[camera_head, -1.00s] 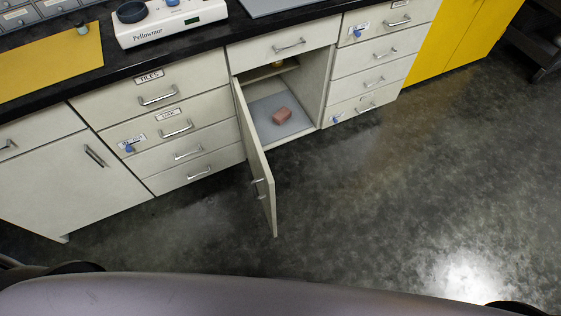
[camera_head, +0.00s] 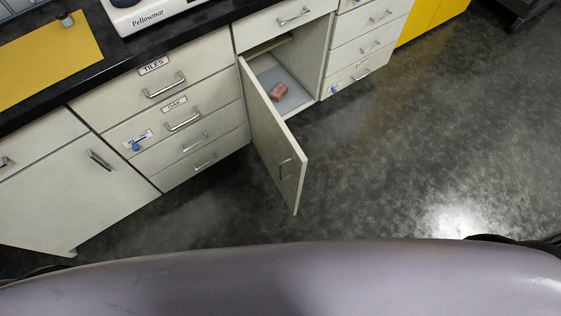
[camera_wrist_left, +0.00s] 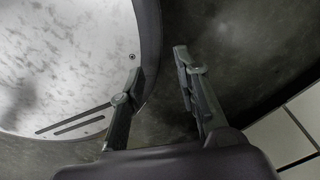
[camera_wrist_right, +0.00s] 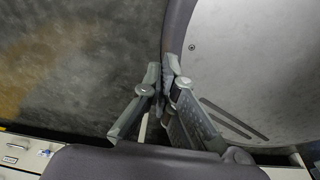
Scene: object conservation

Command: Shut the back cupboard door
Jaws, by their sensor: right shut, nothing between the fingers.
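The cupboard door (camera_head: 273,142) is pale and stands wide open, swung out from the back cupboard (camera_head: 309,75) under the worktop. Its metal handle (camera_head: 285,169) is near its free edge. Inside the cupboard a reddish block (camera_head: 278,91) lies on the grey cupboard floor. My left gripper (camera_wrist_left: 157,75) is open and empty above the floor beside my base, in the left wrist view. My right gripper (camera_wrist_right: 162,74) is shut and empty beside my base, in the right wrist view. Neither gripper shows in the head view, and neither touches the door.
Drawers labelled TILES and OAK (camera_head: 165,92) are left of the cupboard, with a closed cupboard (camera_head: 75,195) further left. More drawers (camera_head: 362,50) and a yellow cabinet (camera_head: 425,18) are to the right. The dark floor (camera_head: 400,150) in front is clear. A white Pellowmar device (camera_head: 140,18) stands on the worktop.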

